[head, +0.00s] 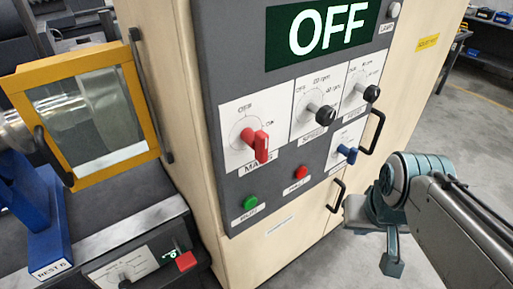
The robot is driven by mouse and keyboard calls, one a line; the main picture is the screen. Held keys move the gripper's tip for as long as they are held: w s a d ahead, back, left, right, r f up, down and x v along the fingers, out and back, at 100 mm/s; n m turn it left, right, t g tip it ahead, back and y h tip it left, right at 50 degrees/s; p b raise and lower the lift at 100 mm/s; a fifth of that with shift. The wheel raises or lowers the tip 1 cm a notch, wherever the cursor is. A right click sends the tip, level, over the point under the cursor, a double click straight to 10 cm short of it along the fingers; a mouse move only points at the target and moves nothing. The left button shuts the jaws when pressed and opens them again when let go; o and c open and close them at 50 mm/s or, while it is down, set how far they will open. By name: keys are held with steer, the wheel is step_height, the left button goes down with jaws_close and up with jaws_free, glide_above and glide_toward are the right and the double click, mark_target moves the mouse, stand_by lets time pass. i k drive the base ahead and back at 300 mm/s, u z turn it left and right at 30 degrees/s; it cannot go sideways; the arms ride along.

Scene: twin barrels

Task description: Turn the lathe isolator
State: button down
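A grey control panel (228,180) faces me on a cream cabinet. Its red rotary handle (257,144) sits on a white plate marked OFF and ON, with a label reading MAINS below. The handle's grip points down and right. The panel's screen (322,33) reads OFF in white on dark green. I see no label naming the lathe isolator. My gripper (392,262) hangs in front of the cabinet's lower right side, well right of and below the red handle, and touches nothing. I cannot make out its two fingers apart.
Two black knobs (326,115) (372,93), a blue switch (347,153), a green button (250,202) and a red button (301,172) share the panel. Black door handles (373,132) stick out at right. A yellow-framed guard (82,112) and a small panel with a red piece (186,261) stand left.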

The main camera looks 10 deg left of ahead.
mark_target(258, 140)
steer(key=u, duration=1.95)
steer(key=k, duration=0.9)
steer(key=z, duration=1.05)
steer(key=i, duration=0.25)
steer(key=u, duration=0.05)
